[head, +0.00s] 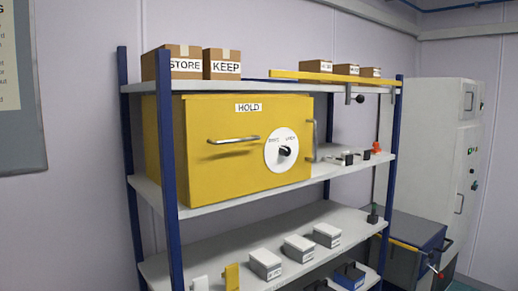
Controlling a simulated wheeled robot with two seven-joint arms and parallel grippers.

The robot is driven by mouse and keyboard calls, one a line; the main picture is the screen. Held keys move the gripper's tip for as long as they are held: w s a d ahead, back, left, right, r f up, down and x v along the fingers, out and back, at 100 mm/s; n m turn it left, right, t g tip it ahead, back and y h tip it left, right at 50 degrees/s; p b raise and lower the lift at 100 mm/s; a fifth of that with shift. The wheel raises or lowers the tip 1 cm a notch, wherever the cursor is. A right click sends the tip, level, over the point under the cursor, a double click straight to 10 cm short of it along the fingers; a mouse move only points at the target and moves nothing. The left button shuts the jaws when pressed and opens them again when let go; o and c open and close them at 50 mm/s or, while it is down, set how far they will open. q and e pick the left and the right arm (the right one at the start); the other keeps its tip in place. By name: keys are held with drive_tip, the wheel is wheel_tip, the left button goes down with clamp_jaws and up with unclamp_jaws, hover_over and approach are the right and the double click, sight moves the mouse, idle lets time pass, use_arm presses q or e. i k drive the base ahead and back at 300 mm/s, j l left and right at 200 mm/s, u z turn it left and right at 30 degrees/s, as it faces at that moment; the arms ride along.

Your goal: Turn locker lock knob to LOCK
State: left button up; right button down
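The yellow locker (215,175), labelled HOLD, stands on the middle shelf of a rack. A round white dial (272,158) is on the right part of its front. A black lock knob (285,151) sticks out from the dial's middle. Small lettering sits at the dial's upper left and upper right; the right word looks like OPEN, and the left is too small to read surely. Which mark the knob points to cannot be told. A metal bar handle (234,140) is left of the dial. Neither of my grippers is in view.
The rack has blue posts (168,140) at the locker's left and right. A vertical metal handle (314,140) stands beside the locker's right edge. Boxes marked STORE (185,65) and KEEP (227,67) sit above. Several grey-white boxes (298,246) lie on the lower shelf.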

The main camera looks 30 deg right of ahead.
sight(284, 151)
drive_tip(key=z, duration=1.25)
